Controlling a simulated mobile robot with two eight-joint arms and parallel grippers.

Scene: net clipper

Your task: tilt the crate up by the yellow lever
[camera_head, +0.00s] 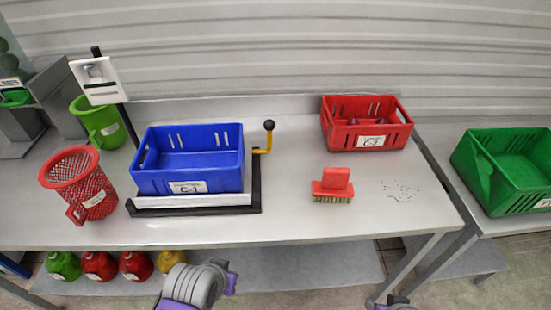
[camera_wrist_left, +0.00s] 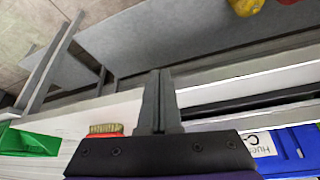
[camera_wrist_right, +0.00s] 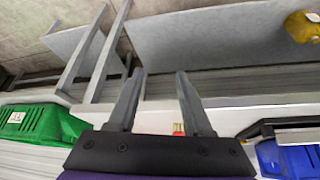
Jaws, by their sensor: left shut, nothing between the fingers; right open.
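The blue crate (camera_head: 188,178) sits flat on a white plate (camera_head: 190,202) over a black base (camera_head: 256,190) on the bench. The yellow lever (camera_head: 264,146) with a black knob (camera_head: 269,125) stands upright at the crate's right. The crate also shows at the lower right of the left wrist view (camera_wrist_left: 292,152) and right wrist view (camera_wrist_right: 285,160). My left gripper (camera_wrist_left: 160,74) is shut and empty, beside the crate and apart from it. My right gripper (camera_wrist_right: 158,75) is open and empty, farther from the crate. The lever is not clearly seen in either wrist view.
A red brush (camera_head: 333,187) lies right of the lever, with dark specks (camera_head: 400,190) beside it. A red crate (camera_head: 367,128) stands behind. A red mesh basket (camera_head: 78,180) and green bin (camera_head: 100,125) stand left. The bench's front strip is clear.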

